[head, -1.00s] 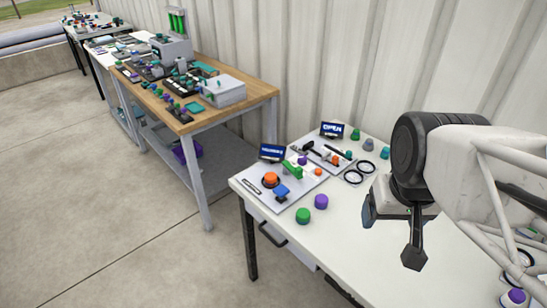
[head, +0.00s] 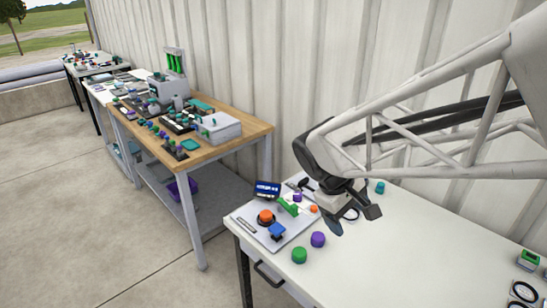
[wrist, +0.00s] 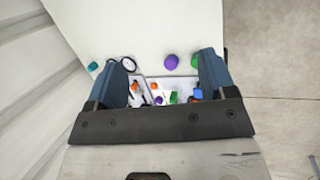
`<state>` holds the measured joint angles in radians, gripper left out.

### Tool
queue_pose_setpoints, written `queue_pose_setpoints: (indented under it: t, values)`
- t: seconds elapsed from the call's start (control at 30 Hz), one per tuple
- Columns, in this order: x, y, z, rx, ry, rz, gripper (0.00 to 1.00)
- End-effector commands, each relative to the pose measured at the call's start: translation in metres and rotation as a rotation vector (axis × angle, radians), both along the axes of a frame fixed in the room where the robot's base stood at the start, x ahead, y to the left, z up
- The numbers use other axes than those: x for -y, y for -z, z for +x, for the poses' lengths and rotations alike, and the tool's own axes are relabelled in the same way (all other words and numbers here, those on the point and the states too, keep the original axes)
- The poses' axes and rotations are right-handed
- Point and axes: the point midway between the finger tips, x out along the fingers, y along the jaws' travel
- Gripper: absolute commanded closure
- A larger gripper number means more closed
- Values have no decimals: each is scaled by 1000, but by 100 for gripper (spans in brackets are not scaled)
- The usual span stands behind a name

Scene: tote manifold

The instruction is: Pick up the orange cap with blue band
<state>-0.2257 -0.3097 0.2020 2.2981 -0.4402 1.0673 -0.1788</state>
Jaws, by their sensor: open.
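My gripper (head: 354,218) is open and empty, pointing down above the white table, to the right of a grey board (head: 245,221). In the wrist view its two blue-grey fingers (wrist: 164,80) stand wide apart. A large orange cap (head: 265,217) sits on a dark base on the board; a smaller orange piece (head: 314,209) is nearer my gripper. Small orange pieces (wrist: 155,86) also show between the fingers in the wrist view. No blue band can be made out on any of them, so I cannot tell which is the named cap. My gripper hides part of the table behind it.
A green cap (head: 299,255) and a purple cap (head: 318,239) stand in front of the board. A blue part (head: 277,231) and a sign (head: 266,190) are on the board. A corrugated wall (head: 290,80) rises behind. The table's front middle is clear.

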Motion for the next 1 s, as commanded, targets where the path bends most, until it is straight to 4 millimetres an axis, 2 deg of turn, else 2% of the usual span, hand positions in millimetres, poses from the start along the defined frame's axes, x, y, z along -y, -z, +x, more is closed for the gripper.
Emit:
queue_pose_setpoints:
  t: [0.1,0.57,1.0]
  values:
    - [-13,11,22,-49,-90,-65,23]
    - [-71,58,101,-209,-431,-319,23]
    - [-149,120,164,-348,-752,-574,23]
